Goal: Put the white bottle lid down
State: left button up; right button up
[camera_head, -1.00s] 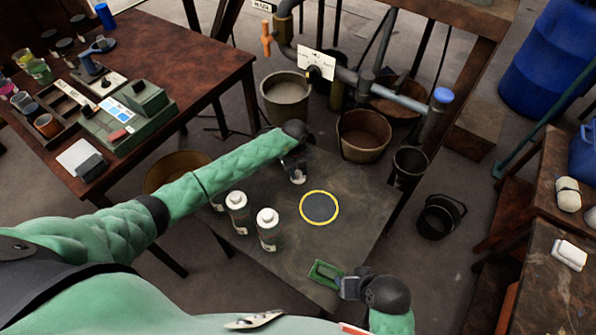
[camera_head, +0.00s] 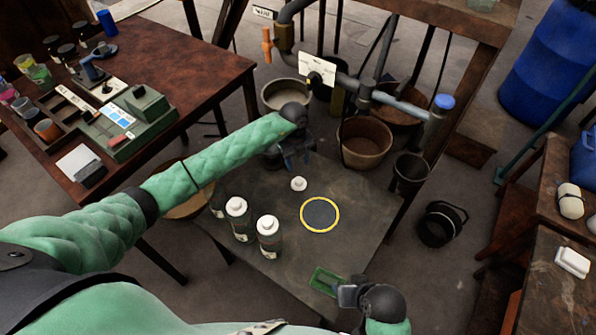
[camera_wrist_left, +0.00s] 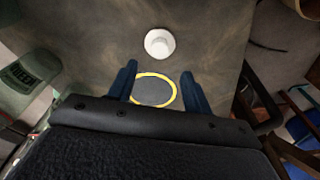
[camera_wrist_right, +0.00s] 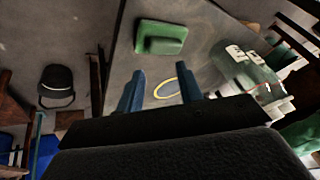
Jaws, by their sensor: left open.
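The white bottle lid (camera_head: 298,184) lies on the grey table (camera_head: 350,240), behind and left of the yellow-ringed dark disc (camera_head: 320,214). It also shows in the left wrist view (camera_wrist_left: 159,42), beyond the fingertips. My left gripper (camera_head: 296,163) is open and empty, raised behind the lid and apart from it. White-capped bottles (camera_head: 269,237) stand on the left part of the table, one partly hidden by another. My right gripper (camera_wrist_right: 160,92) has its fingers apart and empty, near the table's front edge by a green tray-like piece (camera_head: 328,281).
A pipe with a blue cap (camera_head: 443,101) and several buckets (camera_head: 364,142) stand behind the table. A brown desk (camera_head: 170,50) with small items is at the left. The table between disc and right edge is clear.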

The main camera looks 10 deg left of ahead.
pick_arm(q)
notch_tip(320, 180, up, 3)
jog(key=shift+w+a+r, duration=0.1)
jog(key=shift+a, duration=0.05)
pick_arm(e)
jog(key=shift+f, duration=0.9)
jog(key=shift+w+r, duration=0.25)
jog(key=shift+s, duration=0.1)
